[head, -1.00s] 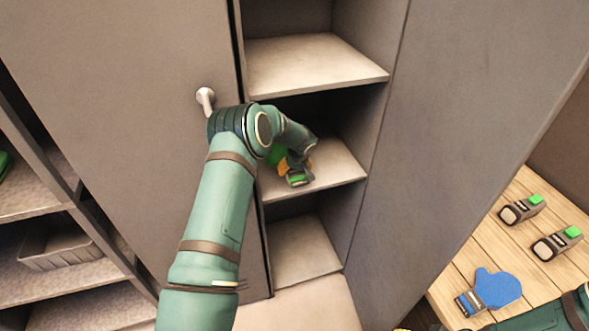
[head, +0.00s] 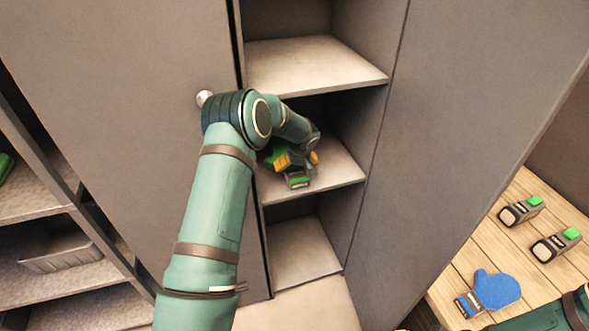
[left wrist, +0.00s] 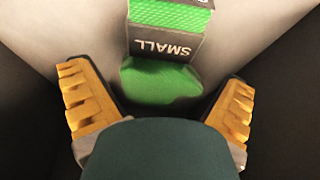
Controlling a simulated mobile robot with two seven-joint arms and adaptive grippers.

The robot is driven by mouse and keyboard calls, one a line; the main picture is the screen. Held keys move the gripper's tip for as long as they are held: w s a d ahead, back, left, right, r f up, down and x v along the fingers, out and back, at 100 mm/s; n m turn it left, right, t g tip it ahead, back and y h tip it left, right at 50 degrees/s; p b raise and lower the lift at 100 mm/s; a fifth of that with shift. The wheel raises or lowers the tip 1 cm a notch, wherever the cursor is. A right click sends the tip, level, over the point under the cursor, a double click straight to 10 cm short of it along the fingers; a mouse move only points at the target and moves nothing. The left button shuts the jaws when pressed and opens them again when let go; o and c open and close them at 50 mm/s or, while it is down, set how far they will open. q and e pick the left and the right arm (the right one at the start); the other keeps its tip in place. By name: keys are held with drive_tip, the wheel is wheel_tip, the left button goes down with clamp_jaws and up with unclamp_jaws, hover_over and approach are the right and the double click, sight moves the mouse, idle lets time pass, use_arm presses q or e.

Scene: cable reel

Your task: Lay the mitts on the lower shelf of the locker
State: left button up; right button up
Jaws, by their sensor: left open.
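My left gripper (head: 298,159) is inside the open locker, above its lower shelf (head: 340,174). Its yellow fingers are open. A green mitt (left wrist: 162,82) with a dark cuff marked "SMALL" lies on the pale shelf. In the left wrist view it is between the spread fingers, touching neither; my wrist hides its near end. A blue mitt (head: 497,288) with a dark cuff lies on the wooden bench at the right. My right arm enters at bottom right; only a yellow sliver of its gripper shows at the bottom edge.
The locker has an upper shelf (head: 315,66) and a bare floor compartment (head: 300,250). A grey door (head: 130,100) with a round handle is at the left. A rack with a grey basket (head: 60,250) is far left.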

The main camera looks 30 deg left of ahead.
use_arm(q)
drive_tip(key=v, duration=0.7)
drive_tip(key=s+d+f+m+g+h, duration=0.1)
drive_tip(key=s+d+f+m+h, duration=0.15)
drive_tip(key=s+d+f, duration=0.5)
drive_tip(key=s+d+f+m+h, duration=0.25)
drive_tip(key=s+d+f, duration=0.2)
drive_tip(key=d, duration=0.65)
drive_tip(key=s+d+f+m+h, duration=0.1)
drive_tip(key=s+d, duration=0.3)
drive_tip(key=s, duration=0.5)
drive_tip(key=s+d+f+m+h, duration=0.1)
drive_tip(key=s+d, duration=0.4)
drive_tip(key=s, duration=0.5)
drive_tip(key=shift+s+d+m, duration=0.15)
drive_tip(key=shift+d+m, duration=0.05)
drive_tip(key=shift+m, duration=0.3)
